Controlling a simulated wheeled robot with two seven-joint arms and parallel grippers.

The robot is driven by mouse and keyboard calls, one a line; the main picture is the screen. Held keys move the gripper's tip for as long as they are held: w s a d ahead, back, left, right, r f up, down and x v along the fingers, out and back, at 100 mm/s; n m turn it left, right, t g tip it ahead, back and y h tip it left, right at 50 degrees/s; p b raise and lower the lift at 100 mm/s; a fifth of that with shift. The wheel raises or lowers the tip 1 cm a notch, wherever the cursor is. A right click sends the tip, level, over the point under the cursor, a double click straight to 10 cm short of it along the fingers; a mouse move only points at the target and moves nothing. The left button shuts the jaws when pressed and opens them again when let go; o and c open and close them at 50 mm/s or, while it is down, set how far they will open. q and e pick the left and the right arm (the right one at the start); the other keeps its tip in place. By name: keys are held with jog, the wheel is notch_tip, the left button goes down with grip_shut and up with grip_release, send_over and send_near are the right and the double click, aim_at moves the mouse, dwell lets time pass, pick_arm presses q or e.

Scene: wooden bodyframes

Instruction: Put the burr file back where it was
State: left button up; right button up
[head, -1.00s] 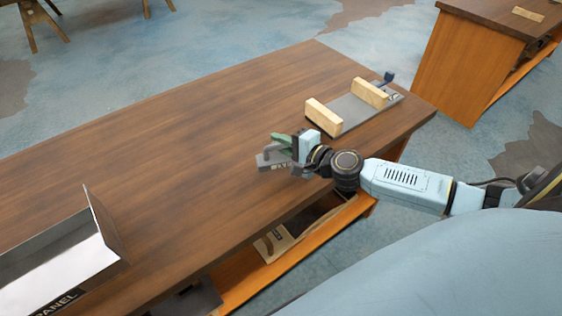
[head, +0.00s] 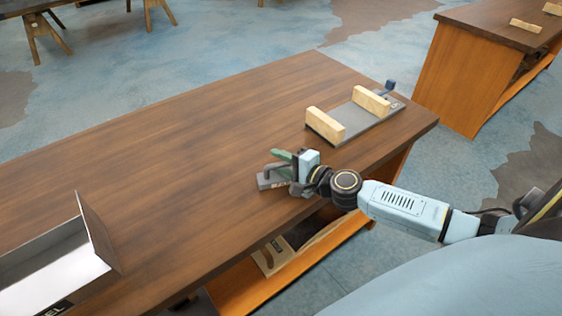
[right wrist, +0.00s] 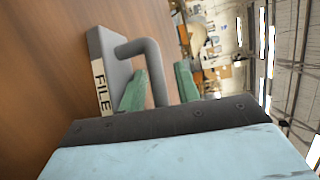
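The burr file (head: 272,182) is a grey block with a looped grey handle. It appears to rest on the wooden workbench (head: 190,150) near the front edge. In the right wrist view the burr file (right wrist: 103,75) shows its "FILE" label, and its handle stands between my green fingers. My right gripper (head: 283,160) is at the handle; in the right wrist view its fingers (right wrist: 160,88) stand apart, with a gap between the handle and the right-hand finger. The gripper looks open around the handle. My left gripper is not in view.
A grey fixture with two wooden blocks (head: 325,125) stands at the bench's right end. A metal panel tray (head: 100,235) is at the left. The bench between them is mostly clear. A shelf under the bench holds a box (head: 275,256). Another bench (head: 465,75) stands at the upper right.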

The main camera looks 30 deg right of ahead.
jog(key=shift+o, duration=0.2)
jog(key=shift+s+r, duration=0.15)
jog(key=v, duration=1)
jog(key=shift+s+d+b, duration=0.1)
jog(key=shift+s+b, duration=0.1)
jog(key=shift+b, duration=0.15)
jog(key=shift+s+d+r, duration=0.1)
jog(key=shift+s+d, duration=0.1)
jog(key=shift+s, duration=0.4)
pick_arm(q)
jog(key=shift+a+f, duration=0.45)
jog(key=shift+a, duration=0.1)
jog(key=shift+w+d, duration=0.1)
